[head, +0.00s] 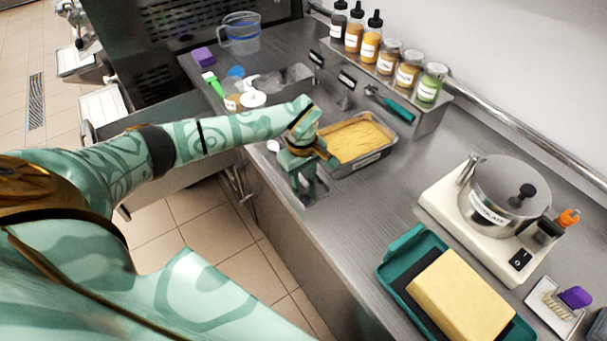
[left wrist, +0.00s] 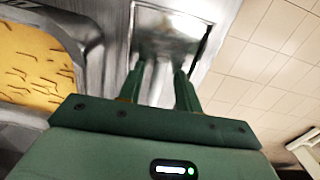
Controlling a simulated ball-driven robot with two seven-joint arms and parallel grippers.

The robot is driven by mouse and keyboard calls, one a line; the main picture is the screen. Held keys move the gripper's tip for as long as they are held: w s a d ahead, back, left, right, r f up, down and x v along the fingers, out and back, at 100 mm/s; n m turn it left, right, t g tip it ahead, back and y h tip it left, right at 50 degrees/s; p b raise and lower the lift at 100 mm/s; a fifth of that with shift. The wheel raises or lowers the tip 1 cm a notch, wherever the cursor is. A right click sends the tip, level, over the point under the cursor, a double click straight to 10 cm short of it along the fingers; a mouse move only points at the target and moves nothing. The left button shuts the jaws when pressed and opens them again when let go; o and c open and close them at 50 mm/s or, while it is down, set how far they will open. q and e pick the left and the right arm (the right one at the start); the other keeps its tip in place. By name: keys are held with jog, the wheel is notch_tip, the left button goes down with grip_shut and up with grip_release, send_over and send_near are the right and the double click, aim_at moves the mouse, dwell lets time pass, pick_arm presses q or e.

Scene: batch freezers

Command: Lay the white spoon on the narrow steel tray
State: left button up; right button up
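A small white oval (head: 273,146), which looks like the bowl of the white spoon, lies near the counter's front edge, left of my left gripper. Its handle is not clear, and the gripper and forearm may hide part of it. The narrow steel tray (head: 316,196) lies by the front edge, partly under my left gripper (head: 308,188). It also shows in the left wrist view (left wrist: 168,35), beyond the fingertips. My left gripper points down, its two fingers apart (left wrist: 160,80). I see nothing clearly held between them. My right gripper is not in view.
A steel pan of yellow food (head: 357,143) sits just right of the gripper. A teal tray with a yellow block (head: 462,295) and a pot on a white base (head: 505,195) stand nearer right. Bottles line the rear shelf. Counter between is clear.

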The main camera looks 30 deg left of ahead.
pick_arm(q)
notch_tip(320, 180, up, 12)
jog(key=p, duration=0.1)
jog(key=shift+s+r+p, duration=0.15)
jog(key=shift+p, duration=0.15)
